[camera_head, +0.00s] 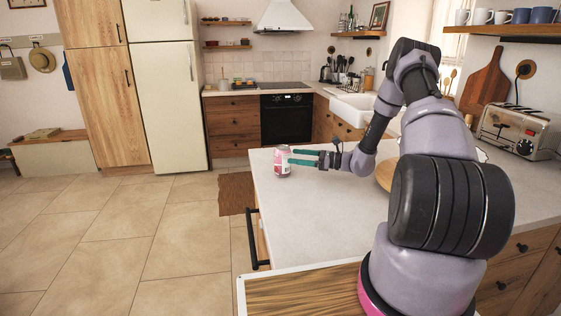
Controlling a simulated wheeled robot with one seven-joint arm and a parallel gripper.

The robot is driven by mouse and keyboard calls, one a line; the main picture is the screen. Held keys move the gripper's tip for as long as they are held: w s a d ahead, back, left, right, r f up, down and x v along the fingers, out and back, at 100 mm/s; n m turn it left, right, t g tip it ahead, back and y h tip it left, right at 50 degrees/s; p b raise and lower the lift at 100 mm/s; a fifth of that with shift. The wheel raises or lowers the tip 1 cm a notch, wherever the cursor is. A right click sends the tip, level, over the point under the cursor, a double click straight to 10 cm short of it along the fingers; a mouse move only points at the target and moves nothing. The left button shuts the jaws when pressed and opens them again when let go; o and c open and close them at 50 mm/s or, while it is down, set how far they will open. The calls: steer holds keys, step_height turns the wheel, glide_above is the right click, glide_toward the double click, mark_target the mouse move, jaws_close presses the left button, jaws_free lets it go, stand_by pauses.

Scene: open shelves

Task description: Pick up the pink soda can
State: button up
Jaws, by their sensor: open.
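The pink soda can (282,164) stands upright near the far left corner of the pale countertop (300,225). It is pink and white. My gripper (294,156) points left toward the can, with its two teal fingers open. The fingertips overlap the can's right side in the picture. I cannot tell whether they touch it or sit partly around it. My arm comes down from the right, and its links hide part of the counter.
A round wooden board (384,176) lies behind my arm. A toaster (518,131) and a wooden cutting board (485,82) stand at the right. A wooden board (305,293) is at the near edge. The counter's left edge is close to the can. The counter's middle is clear.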

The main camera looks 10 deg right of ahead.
mark_target(282, 155)
steer(key=x, duration=0.6)
steer(key=shift+s+a, duration=0.1)
steer(key=c, duration=1.1)
